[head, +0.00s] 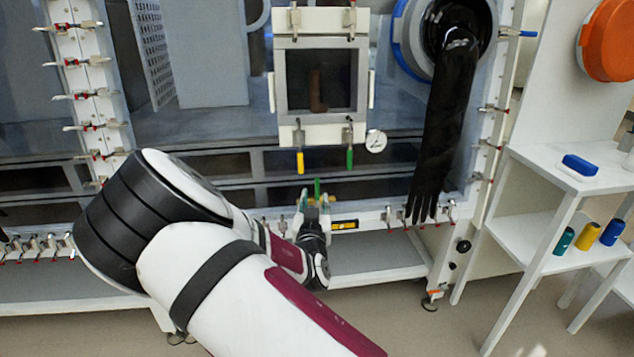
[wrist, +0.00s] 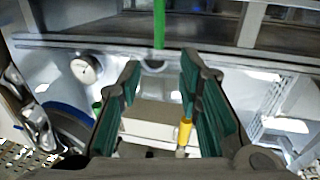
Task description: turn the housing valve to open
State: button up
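A green lever (head: 317,187) stands upright just beyond my gripper at the lower front of the glovebox; I take it to be the housing valve's handle. In the wrist view the green lever (wrist: 159,22) shows as a vertical bar at top centre, in line with the gap between my fingers. My gripper (head: 314,200) is seen small and partly hidden by my arm in the head view. In the wrist view my gripper (wrist: 161,62) is open, its two green-padded fingers wide apart with nothing held between them. The valve's body is not clearly visible.
Above are a small hatch (head: 318,80) with a yellow handle (head: 300,162) and a green handle (head: 349,158), and a round gauge (head: 376,141). A black glove (head: 440,130) hangs at the right. A white shelf (head: 560,165) stands farther right. Clamps line the lower edge.

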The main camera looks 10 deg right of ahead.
aim_at(317, 181)
jog(key=w, duration=0.3)
jog(key=w+d+b, duration=0.1)
jog(key=w, duration=0.3)
jog(key=w+d, duration=0.1)
jog(key=w, duration=0.2)
jog(key=shift+w+d+b, duration=0.1)
jog(key=shift+w+b, duration=0.2)
jog(key=shift+w, duration=0.1)
grip_shut()
